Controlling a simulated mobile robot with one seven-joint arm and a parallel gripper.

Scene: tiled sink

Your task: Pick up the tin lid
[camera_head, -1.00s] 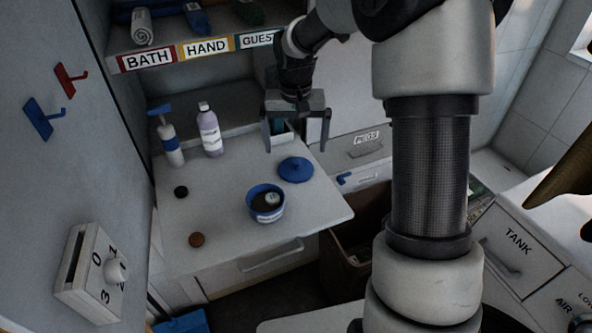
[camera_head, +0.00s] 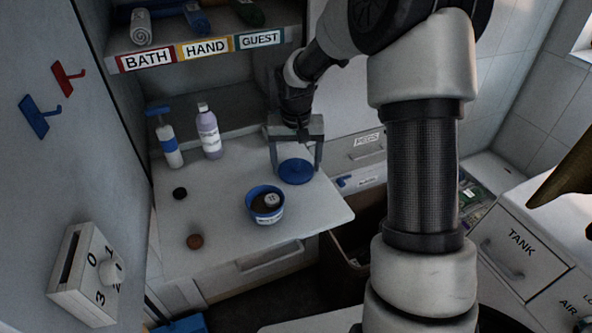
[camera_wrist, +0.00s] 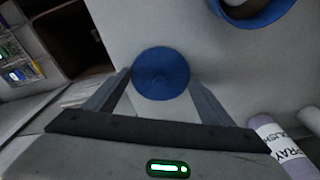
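The tin lid (camera_head: 296,171) is a round blue disc lying on the white counter, right of the blue tin. In the wrist view the lid (camera_wrist: 160,73) lies between the ends of my two fingers. My gripper (camera_head: 296,170) is open, pointing down over the lid, with one finger on each side of it. In the wrist view my gripper (camera_wrist: 158,85) holds nothing. I cannot tell whether the fingertips touch the lid or counter. The open blue tin (camera_head: 265,204) stands nearby with dark contents and a small pale piece inside.
A purple-white bottle (camera_head: 209,133) and a blue-topped pump bottle (camera_head: 168,142) stand at the back left of the counter (camera_head: 225,185). A black disc (camera_head: 180,193) and a brown disc (camera_head: 194,241) lie at the left. A towel shelf (camera_head: 195,48) hangs above.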

